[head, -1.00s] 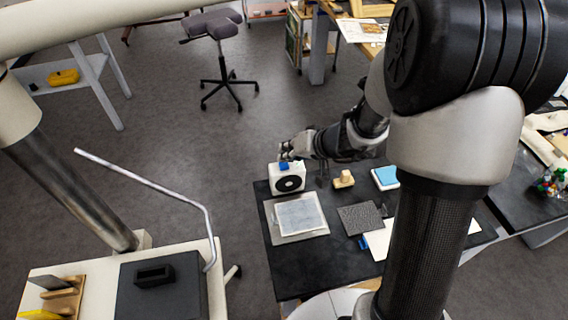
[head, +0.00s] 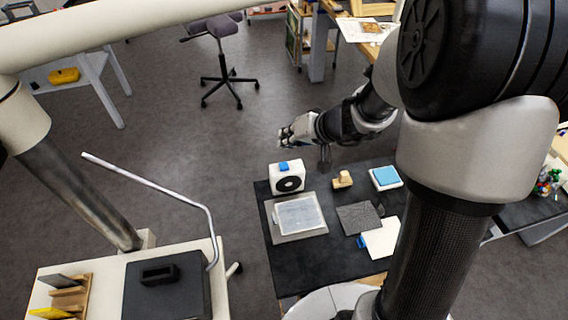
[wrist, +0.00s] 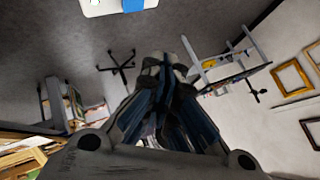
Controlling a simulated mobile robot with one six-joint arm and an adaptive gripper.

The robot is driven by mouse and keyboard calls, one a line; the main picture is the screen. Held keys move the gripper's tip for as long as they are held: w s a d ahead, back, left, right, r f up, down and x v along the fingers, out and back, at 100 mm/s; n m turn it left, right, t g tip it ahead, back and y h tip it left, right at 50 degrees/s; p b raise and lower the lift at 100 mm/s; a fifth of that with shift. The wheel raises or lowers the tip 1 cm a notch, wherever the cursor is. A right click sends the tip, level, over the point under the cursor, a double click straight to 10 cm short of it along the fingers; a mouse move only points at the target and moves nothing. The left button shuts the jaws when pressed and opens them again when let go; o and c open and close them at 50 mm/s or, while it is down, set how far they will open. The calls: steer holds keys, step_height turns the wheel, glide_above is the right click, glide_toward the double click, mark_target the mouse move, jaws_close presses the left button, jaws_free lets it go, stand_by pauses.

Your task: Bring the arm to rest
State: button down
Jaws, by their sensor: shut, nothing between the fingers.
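My gripper (head: 287,137) is shut and empty in the head view. It is in the air above and behind the far left corner of the black table (head: 290,262), apart from everything on it. In the wrist view my gripper (wrist: 165,75) points out over the floor. A white box with a black round front and a blue piece on top (head: 287,177) stands below the gripper. It shows partly at the top edge of the wrist view (wrist: 118,5).
The black table holds a grey tray with a pale sheet (head: 282,230), a dark textured pad (head: 358,217), a wooden block (head: 342,179) and a blue-topped white block (head: 386,177). A cream cart (head: 105,290) with a bent metal rod stands left. Open floor lies behind, with a stool (head: 222,60).

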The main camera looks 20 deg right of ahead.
steer(key=s+a+r+n+g, duration=0.3)
steer(key=s+a+r, duration=0.55)
steer(key=s, duration=0.45)
steer(key=s+d+r+h, duration=0.1)
steer(key=s+d+h, duration=0.1)
steer(key=s, duration=0.5)
steer(key=s+d+r+h, duration=0.2)
steer(key=s+d, duration=0.3)
steer(key=s, duration=0.3)
steer(key=shift+d+r+m+h, duration=0.15)
steer(key=shift+d+m+h, duration=0.1)
steer(key=shift+m+h, duration=0.25)
